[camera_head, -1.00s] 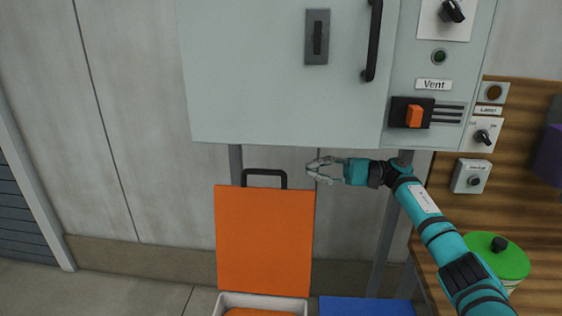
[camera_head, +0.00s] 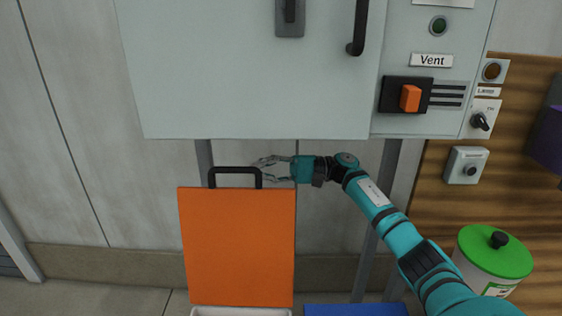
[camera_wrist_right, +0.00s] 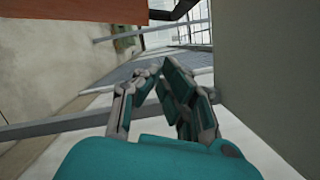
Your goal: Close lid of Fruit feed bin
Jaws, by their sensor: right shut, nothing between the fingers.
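The orange lid (camera_head: 238,248) of a bin stands raised upright, with a black handle (camera_head: 235,172) on its top edge. The white rim of the bin (camera_head: 240,312) just shows below it, cut off by the bottom edge. My right gripper (camera_head: 262,170) is at the right end of the handle, level with it. I cannot tell if they touch. In the wrist view the fingers (camera_wrist_right: 150,75) are shut and empty. The lid (camera_wrist_right: 70,10) crosses the upper left there, with the dark handle (camera_wrist_right: 172,12) ahead of the fingertips. My left gripper is not in view.
A grey cabinet (camera_head: 250,90) on legs hangs just above my right gripper. A blue lid or bin top (camera_head: 355,310) lies right of the orange one. A green-lidded container (camera_head: 495,255) stands at right by a wooden panel with switches. The wall is behind.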

